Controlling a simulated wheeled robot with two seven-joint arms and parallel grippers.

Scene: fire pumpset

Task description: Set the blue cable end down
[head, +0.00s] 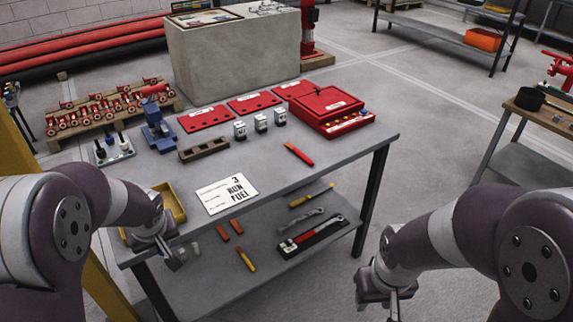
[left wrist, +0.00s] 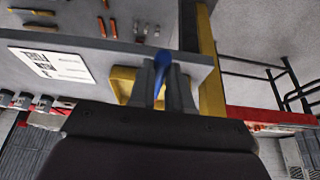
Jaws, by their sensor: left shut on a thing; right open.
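My left gripper (head: 174,256) is at the near left corner of the grey table. In the left wrist view its two fingers (left wrist: 163,85) are shut on the blue cable end (left wrist: 162,68), which sticks out past the fingertips. In the head view I cannot make out the cable end. A yellow tray (head: 177,211) lies on the table's left edge, partly hidden behind my left arm; it also shows in the left wrist view (left wrist: 122,80) behind the fingers. My right gripper (head: 386,300) is open and empty, off the table's right front.
The tabletop (head: 290,190) holds a white card (head: 227,194), a red case (head: 332,110), red plates, a blue vise (head: 157,128) and a red-handled tool (head: 299,155). Tools lie on the lower shelf (head: 290,270). A yellow post (head: 95,270) stands at left. The tabletop's right front is clear.

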